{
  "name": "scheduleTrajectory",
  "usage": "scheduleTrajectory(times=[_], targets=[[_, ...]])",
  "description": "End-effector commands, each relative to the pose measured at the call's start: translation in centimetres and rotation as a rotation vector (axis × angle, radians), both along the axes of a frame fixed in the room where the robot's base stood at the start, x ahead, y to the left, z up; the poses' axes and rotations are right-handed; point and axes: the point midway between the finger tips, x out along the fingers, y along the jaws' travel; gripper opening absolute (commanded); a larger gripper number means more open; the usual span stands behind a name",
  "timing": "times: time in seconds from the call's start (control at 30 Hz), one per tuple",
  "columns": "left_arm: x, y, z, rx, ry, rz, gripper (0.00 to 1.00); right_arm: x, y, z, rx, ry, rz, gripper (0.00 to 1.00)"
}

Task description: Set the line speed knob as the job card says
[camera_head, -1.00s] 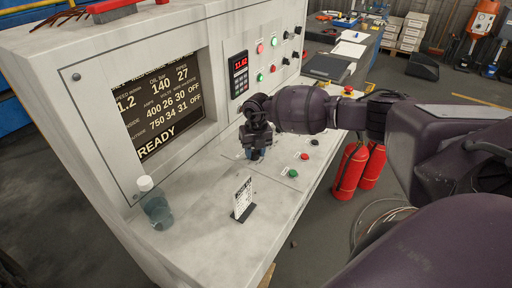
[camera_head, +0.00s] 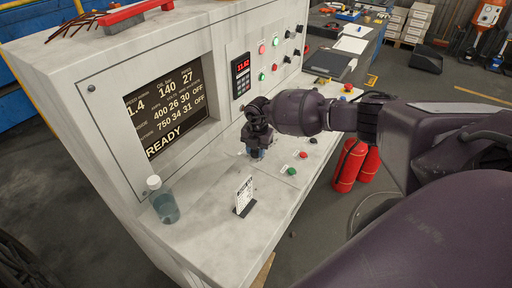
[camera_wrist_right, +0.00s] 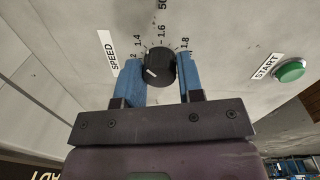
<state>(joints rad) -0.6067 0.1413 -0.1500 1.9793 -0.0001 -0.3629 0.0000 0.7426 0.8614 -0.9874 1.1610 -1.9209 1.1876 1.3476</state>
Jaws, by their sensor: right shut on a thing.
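The black speed knob (camera_wrist_right: 160,65) sits on the pale desk panel beside a SPEED label. Scale marks 1.4, 1.6 and 1.8 show around it, and a white line is on its face. My right gripper (camera_wrist_right: 160,82) is shut on the knob, with one blue finger on each side. In the head view my right gripper (camera_head: 256,146) hides the knob. The job card (camera_head: 244,192) stands upright on the desk in front of the gripper; its print is too small to read. The screen (camera_head: 168,106) shows speed 1.4 and READY. My left gripper is not in view.
A green START button (camera_wrist_right: 290,70) is right of the knob, and a red button (camera_head: 303,155) is near it. A clear bottle (camera_head: 163,203) with a white cap stands at the desk's left. Red extinguishers (camera_head: 350,165) stand on the floor beyond the desk edge.

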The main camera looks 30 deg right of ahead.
Motion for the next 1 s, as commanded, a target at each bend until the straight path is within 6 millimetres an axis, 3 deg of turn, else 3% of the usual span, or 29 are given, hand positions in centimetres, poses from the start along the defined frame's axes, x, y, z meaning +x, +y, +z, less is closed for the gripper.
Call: scheduleTrajectory(times=[0.47, 0.5, 0.67, 1.0], targets=[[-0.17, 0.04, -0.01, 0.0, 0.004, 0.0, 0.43, 0.06, 0.0, 0.04, 0.0, -0.002, -0.016, 0.11], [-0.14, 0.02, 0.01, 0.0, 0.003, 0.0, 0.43, 0.06, 0.0, 0.04, 0.0, -0.002, -0.016, 0.36], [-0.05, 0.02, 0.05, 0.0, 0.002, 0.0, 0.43, 0.04, 0.0, 0.04, 0.0, -0.001, -0.016, 0.6], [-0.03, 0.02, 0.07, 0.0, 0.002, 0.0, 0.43, 0.04, -0.04, 0.36, 0.0, -0.001, -0.015, 0.6]])
